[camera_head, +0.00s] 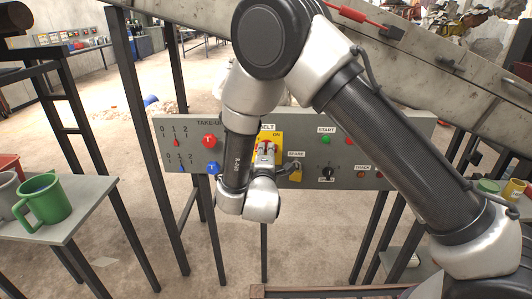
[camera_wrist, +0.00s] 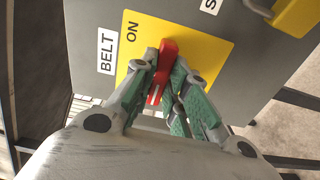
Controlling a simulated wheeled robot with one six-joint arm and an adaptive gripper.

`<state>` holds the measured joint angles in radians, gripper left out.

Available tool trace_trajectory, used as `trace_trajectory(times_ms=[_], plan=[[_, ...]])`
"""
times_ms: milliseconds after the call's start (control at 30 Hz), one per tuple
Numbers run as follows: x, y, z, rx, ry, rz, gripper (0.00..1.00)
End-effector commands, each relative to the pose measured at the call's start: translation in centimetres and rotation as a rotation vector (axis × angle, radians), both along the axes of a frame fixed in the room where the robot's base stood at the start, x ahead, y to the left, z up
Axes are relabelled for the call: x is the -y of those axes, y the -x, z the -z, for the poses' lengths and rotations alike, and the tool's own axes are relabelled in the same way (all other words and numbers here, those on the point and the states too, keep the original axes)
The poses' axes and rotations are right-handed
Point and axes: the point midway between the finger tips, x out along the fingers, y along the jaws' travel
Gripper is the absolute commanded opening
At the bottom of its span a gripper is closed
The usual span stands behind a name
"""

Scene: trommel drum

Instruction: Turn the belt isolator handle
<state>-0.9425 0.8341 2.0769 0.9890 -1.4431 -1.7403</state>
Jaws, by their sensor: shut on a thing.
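The belt isolator handle (camera_wrist: 163,68) is red and sits on a yellow plate (camera_wrist: 195,40) labelled ON, beside a white BELT label, in the wrist view. My gripper (camera_wrist: 166,88) has its green-padded fingers shut around the handle, with the handle's red end showing beyond the fingertips. In the head view the yellow plate (camera_head: 276,141) shows behind my wrist on the grey control panel (camera_head: 225,128). There, my arm hides much of the handle and gripper.
The panel carries red knobs (camera_head: 209,140) and blue knobs (camera_head: 212,168) on the left. A black SPARE-side knob (camera_head: 327,172) and a green START button (camera_head: 326,140) are on the right. A table (camera_head: 75,205) with a green mug (camera_head: 43,200) stands at the left.

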Motion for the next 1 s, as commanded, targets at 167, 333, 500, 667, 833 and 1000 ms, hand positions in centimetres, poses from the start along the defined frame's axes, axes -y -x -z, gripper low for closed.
trace_trajectory(times_ms=[167,333,500,667,833,1000], plan=[[0.00,0.03,0.06,0.000,-0.070,0.000,0.00],[0.01,0.04,0.07,0.005,-0.193,0.000,0.00],[0.00,0.04,0.08,0.010,-0.350,0.000,0.00],[0.00,0.05,0.09,0.015,-0.502,0.000,0.00],[0.00,0.05,0.10,0.020,-0.664,0.000,0.00],[0.00,0.05,0.11,0.025,-0.825,0.000,0.00]])
